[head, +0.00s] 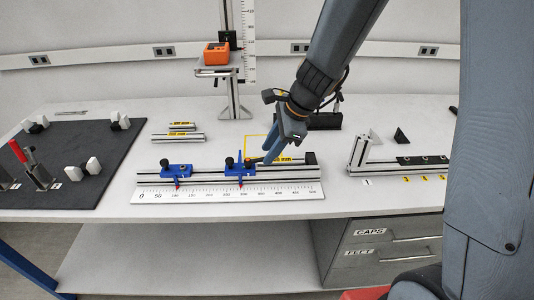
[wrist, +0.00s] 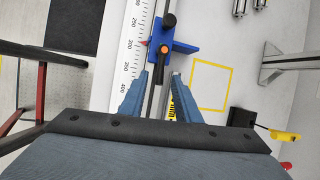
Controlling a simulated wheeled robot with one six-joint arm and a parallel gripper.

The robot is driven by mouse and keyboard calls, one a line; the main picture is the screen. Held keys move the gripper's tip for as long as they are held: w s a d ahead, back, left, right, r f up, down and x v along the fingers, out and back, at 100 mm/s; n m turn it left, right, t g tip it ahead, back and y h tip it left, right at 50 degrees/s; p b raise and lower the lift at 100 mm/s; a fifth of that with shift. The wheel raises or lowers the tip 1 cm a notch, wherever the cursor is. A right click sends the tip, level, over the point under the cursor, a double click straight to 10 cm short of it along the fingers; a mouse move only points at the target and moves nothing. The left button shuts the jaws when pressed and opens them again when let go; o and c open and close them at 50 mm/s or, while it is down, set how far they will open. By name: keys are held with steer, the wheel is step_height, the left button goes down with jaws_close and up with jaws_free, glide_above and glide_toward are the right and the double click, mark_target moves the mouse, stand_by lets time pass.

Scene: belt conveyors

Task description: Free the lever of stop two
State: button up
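Two blue stops sit on a long aluminium rail (head: 205,177). The left stop (head: 176,170) and the right stop (head: 239,169) each have dark knobs and a red pointer at the ruler; no number on either can be read. My gripper (head: 268,157) is just right of the right stop, above the rail. In the wrist view a blue stop (wrist: 184,46) with a black knob (wrist: 168,20) and an orange-ended part (wrist: 164,48) lies beyond the fingertips. My gripper (wrist: 161,74) is open, its fingers apart with nothing held. Which part is the lever is unclear.
A white ruler (head: 230,195) runs along the rail's front. A yellow outline (head: 256,139) is marked behind it. A dark board (head: 75,150) with clamps is at left, another rail (head: 400,164) at right. An orange box (head: 216,53) stands on a column behind.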

mark_target(258, 162)
steer(key=shift+x, duration=1.15)
jaws_close()
